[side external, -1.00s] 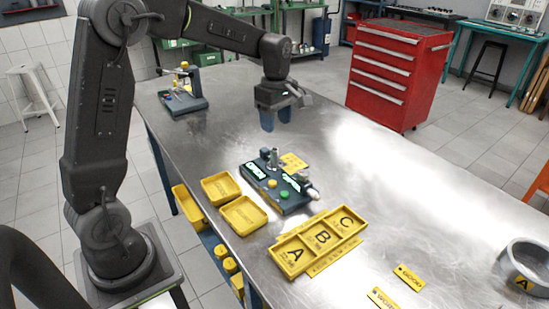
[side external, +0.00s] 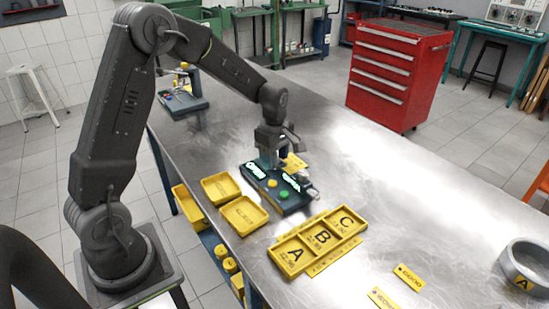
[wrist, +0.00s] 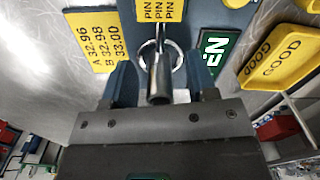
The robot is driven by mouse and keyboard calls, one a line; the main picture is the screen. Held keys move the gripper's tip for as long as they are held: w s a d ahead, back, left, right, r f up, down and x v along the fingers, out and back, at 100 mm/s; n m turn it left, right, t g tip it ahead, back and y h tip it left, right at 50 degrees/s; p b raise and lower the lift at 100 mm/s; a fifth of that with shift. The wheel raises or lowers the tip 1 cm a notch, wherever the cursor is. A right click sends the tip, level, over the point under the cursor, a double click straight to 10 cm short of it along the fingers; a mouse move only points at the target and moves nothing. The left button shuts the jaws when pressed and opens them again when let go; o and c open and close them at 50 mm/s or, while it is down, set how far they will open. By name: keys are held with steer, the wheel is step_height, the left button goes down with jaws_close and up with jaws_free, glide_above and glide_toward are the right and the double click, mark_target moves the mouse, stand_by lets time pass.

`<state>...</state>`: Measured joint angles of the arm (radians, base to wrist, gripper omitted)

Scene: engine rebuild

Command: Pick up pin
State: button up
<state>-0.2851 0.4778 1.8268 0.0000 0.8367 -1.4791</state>
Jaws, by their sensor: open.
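The pin (wrist: 160,82) is a dark grey hollow cylinder standing in a round metal seat on the dark blue fixture (side external: 290,204). In the wrist view it lies between the two blue fingers of my gripper (wrist: 160,80), which are open with a gap on each side. In the side external view my gripper (side external: 269,157) is low over the back left of the fixture, and its fingers hide the pin there. A yellow label reading PIN (wrist: 157,10) is at the top of the wrist view. Contact between fingers and pin is not visible.
A GOOD tray (wrist: 283,50) and a green display (wrist: 213,50) are beside the fixture area. A yellow size card (wrist: 91,38) lies opposite. The A-B-C tray (side external: 320,237) sits in front; a metal ring (side external: 527,262) is far right.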

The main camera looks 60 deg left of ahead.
steer(key=shift+c, duration=0.4)
steer(key=c, duration=0.9)
jaws_close()
steer(key=shift+r, duration=0.15)
